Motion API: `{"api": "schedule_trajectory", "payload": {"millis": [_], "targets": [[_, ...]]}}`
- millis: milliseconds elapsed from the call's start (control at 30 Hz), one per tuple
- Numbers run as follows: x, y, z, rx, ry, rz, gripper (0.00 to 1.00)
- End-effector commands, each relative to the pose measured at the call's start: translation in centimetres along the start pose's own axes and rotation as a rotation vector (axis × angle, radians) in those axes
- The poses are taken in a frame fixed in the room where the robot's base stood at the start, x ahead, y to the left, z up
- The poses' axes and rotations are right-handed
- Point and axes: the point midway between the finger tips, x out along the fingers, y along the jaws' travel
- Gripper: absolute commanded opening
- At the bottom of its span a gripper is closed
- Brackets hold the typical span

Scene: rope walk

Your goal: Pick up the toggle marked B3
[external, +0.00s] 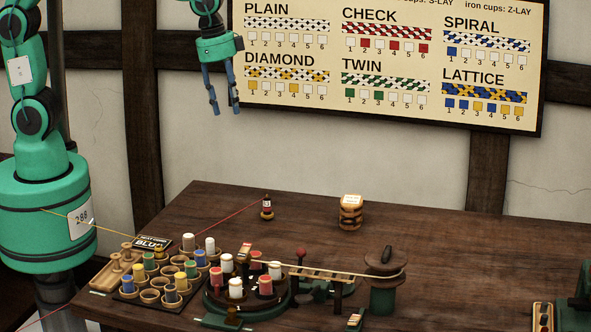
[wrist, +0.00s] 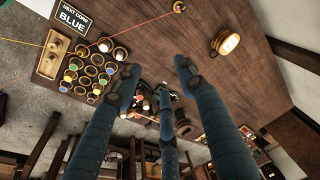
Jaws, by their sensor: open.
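No mark in view reads clearly as B3. My gripper (external: 226,110) hangs high above the table, left of the wall chart and up and left of this piece. Its fingers (wrist: 160,80) are spread, apart and empty.
A stacked wooden piece with a pale label (external: 350,217) stands right of it. In front are a bobbin tray (external: 126,292), a round carrier with red and white bobbins (external: 215,303) and a green post (external: 383,298). Red and yellow cords cross at left. The back right table is clear.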

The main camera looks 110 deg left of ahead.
Motion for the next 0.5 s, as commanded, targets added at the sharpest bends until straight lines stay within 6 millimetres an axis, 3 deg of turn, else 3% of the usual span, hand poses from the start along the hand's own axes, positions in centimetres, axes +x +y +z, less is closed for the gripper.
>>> {"api": "schedule_trajectory", "payload": {"millis": [267, 500], "targets": [[9.0, -5.8, -1.7, 0.031, -0.082, 0.029, 0.4], [16.8, -10.1, -1.5, 0.058, -0.139, 0.059, 0.4]]}}
